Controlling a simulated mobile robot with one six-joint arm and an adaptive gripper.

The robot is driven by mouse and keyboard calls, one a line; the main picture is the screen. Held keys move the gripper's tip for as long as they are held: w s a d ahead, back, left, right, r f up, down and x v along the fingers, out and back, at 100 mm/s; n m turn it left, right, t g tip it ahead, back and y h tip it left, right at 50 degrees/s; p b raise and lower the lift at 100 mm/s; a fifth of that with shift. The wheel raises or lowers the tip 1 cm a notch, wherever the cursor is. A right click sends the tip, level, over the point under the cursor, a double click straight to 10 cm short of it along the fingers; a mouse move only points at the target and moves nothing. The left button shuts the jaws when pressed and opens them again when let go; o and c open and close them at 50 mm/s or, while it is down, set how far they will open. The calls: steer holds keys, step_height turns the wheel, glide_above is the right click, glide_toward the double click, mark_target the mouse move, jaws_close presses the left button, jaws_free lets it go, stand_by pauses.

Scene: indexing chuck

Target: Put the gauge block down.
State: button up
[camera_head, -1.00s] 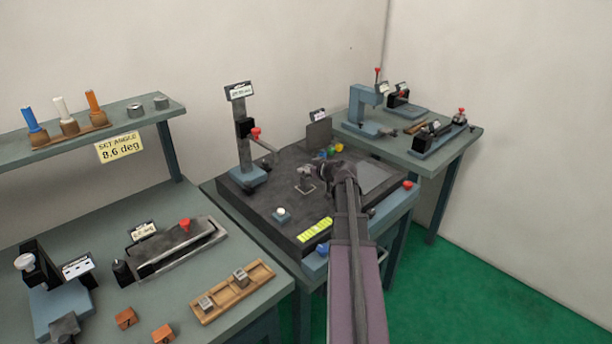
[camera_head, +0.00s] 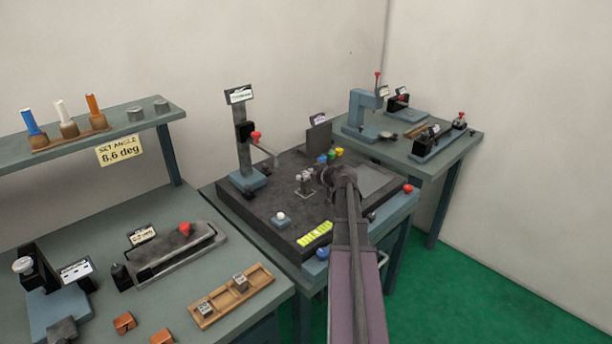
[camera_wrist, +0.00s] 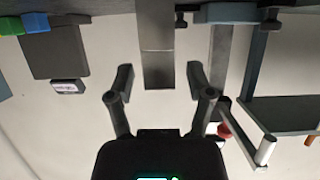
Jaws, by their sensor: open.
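The grey gauge block (camera_wrist: 158,48) shows in the wrist view as an upright bar ahead of my gripper (camera_wrist: 160,80). My gripper is open. The block's near end lies between the two fingertips in the picture, with a gap on each side. In the head view, my gripper (camera_head: 306,177) is low over the dark plate (camera_head: 262,212), at a pale square outline. There the block is small and hard to tell apart from the fingers. Its foot seems to be on the plate, but contact is not clear.
A post stand (camera_head: 243,150) with a red knob rises left of my gripper. A white-topped button (camera_head: 281,217) and a yellow-green strip (camera_head: 314,234) are in front. The plate's right part is clear.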

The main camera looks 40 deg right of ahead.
steer(key=shift+r, duration=0.2)
steer(key=p+v, duration=0.4)
steer(key=v, duration=0.8)
steer(key=shift+p, duration=0.4)
steer(key=shift+s+f, duration=0.1)
steer(key=shift+f, duration=0.05)
